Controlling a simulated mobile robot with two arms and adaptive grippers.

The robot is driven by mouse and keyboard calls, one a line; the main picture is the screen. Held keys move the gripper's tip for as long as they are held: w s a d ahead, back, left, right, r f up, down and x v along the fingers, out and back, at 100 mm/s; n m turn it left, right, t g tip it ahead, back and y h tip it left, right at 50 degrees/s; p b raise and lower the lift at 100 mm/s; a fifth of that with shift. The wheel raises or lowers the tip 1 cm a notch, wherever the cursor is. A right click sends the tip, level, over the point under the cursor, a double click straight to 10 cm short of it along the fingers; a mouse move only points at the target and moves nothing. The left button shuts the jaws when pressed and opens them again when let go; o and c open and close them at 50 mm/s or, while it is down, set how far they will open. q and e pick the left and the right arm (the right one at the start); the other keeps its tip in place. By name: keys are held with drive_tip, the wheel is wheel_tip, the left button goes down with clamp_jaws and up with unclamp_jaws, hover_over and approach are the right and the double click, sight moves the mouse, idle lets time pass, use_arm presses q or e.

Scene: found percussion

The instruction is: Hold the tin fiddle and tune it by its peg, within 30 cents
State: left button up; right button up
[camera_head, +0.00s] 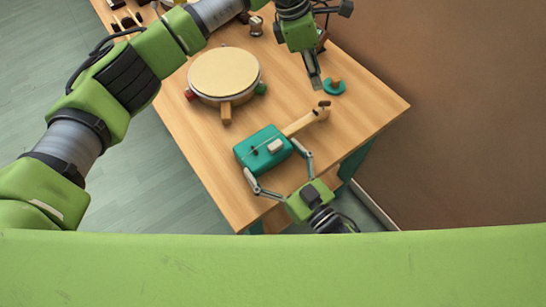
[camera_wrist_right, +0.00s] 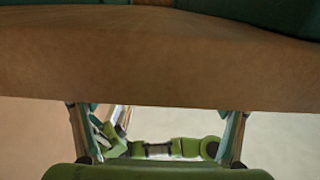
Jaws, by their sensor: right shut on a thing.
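The tin fiddle lies on the table in the head view, with a teal box body (camera_head: 250,155) and a pale wooden neck (camera_head: 300,124) pointing to the upper right. A small dark peg (camera_head: 323,104) shows at the neck's far end. My right gripper (camera_head: 280,172) has its fingers on either side of the body's near end and is shut on it. Its fingers (camera_wrist_right: 160,125) show in the right wrist view below a broad brown surface that I cannot identify. My left gripper (camera_head: 315,84) points down just above and beside the peg, apart from it; its jaw gap is unclear.
A round drum (camera_head: 224,74) with a wooden handle lies left of the left gripper. A teal disc with an orange knob (camera_head: 335,87) lies close to the left gripper. Several small items stand at the table's far end. The table (camera_head: 205,145) is bare left of the fiddle.

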sight(325, 101)
use_arm(q)
drive_tip(key=shift+r, duration=0.1)
drive_tip(key=shift+c, duration=1)
drive_tip(key=shift+h, duration=0.3)
drive_tip(key=x, duration=0.9)
drive_tip(key=shift+f, duration=0.4)
clamp_jaws()
